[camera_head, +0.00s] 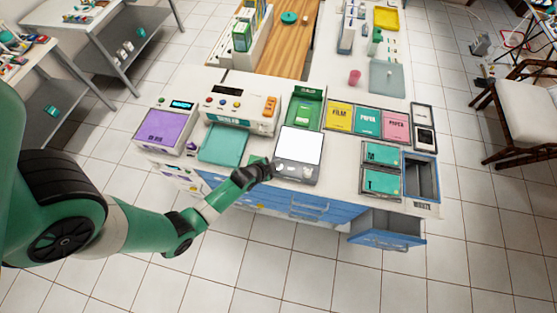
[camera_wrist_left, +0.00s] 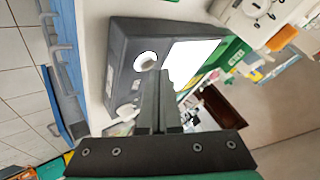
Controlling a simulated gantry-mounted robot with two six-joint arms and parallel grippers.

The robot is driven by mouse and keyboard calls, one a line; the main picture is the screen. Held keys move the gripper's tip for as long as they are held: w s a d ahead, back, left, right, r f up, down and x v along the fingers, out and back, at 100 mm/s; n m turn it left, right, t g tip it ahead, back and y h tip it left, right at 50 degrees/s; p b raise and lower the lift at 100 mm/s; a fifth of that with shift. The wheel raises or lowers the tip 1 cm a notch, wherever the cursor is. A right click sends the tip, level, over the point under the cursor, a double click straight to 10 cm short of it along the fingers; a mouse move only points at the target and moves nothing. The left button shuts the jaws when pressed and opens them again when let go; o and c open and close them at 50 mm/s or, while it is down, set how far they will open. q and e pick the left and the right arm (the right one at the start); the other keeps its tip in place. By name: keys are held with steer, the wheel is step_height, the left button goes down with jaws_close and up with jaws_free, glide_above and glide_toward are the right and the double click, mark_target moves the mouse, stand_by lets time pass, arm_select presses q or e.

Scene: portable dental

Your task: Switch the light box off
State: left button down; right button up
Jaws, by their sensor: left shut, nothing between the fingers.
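The light box (camera_head: 297,178) is a dark grey box at the front edge of the counter, with a bright white glowing panel (camera_head: 299,146). Small pale controls sit on its front strip. The left wrist view shows the light box (camera_wrist_left: 122,50) close up, with a round white control (camera_wrist_left: 146,61) beside the bright panel (camera_wrist_left: 195,60). My left gripper (camera_head: 267,169) is shut and empty at the box's front left corner. In the wrist view its fingertips (camera_wrist_left: 164,76) appear over the control strip, near the panel's edge; I cannot tell whether they touch. My right gripper is out of view.
A teal tray (camera_head: 222,144) and a purple-topped device (camera_head: 165,128) stand left of the box. A green holder (camera_head: 303,107) is behind it. Teal boxes (camera_head: 381,181) and a waste bin (camera_head: 421,163) are to the right. An open blue drawer (camera_head: 388,235) juts out below.

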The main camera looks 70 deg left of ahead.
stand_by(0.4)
arm_select(q)
steer(key=shift+f+b, duration=0.45)
steer(key=shift+f, duration=0.05)
steer(key=shift+r+p, duration=0.5)
step_height(320, 180, up, 6)
steer(key=p, duration=0.5)
steer(key=shift+p, duration=0.4)
